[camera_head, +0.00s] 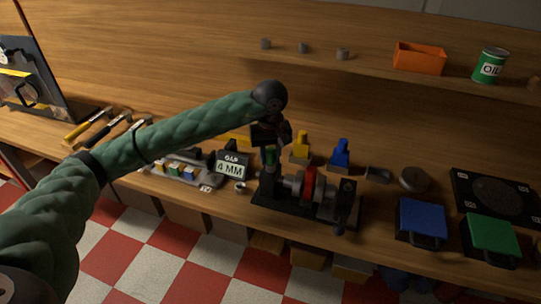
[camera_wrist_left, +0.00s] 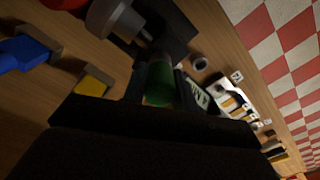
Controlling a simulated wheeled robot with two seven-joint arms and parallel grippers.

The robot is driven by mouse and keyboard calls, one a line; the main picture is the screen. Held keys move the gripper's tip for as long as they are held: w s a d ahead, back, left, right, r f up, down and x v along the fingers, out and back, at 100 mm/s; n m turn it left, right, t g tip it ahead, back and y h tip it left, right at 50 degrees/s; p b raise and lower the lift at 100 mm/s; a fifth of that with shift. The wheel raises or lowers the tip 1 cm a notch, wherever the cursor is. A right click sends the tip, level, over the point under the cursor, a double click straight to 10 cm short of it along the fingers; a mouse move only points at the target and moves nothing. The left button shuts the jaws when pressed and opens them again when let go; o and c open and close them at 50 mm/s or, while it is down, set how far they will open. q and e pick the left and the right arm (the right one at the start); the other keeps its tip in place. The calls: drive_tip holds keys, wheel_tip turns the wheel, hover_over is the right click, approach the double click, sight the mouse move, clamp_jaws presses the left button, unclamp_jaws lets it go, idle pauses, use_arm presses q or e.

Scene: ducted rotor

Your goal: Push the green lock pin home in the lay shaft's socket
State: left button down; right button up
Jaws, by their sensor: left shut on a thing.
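My left gripper (camera_head: 270,148) points down over the left end of the black shaft stand (camera_head: 265,198). It is shut on the green lock pin (camera_head: 270,155), which also shows between the fingers in the left wrist view (camera_wrist_left: 159,84). The lay shaft (camera_head: 293,184) lies across the stand, with grey parts and a red disc (camera_head: 309,184). The pin is above the stand's left post. Its lower end and the socket are hidden or too small to tell, so I cannot tell how deep it sits. My right gripper is not in view.
A "GAP 4 MM" sign (camera_head: 231,166) stands left of the stand. Yellow (camera_head: 301,148) and blue (camera_head: 340,155) pieces stand behind it. A tray of small blocks (camera_head: 205,180) is at left. Blue (camera_head: 421,217) and green (camera_head: 489,238) boxes are at right.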

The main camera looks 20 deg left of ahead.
use_arm(q)
drive_tip(key=shift+f, duration=0.25)
drive_tip(key=shift+r, duration=0.1)
drive_tip(key=c, duration=1)
unclamp_jaws()
drive_tip(key=shift+c, duration=0.2)
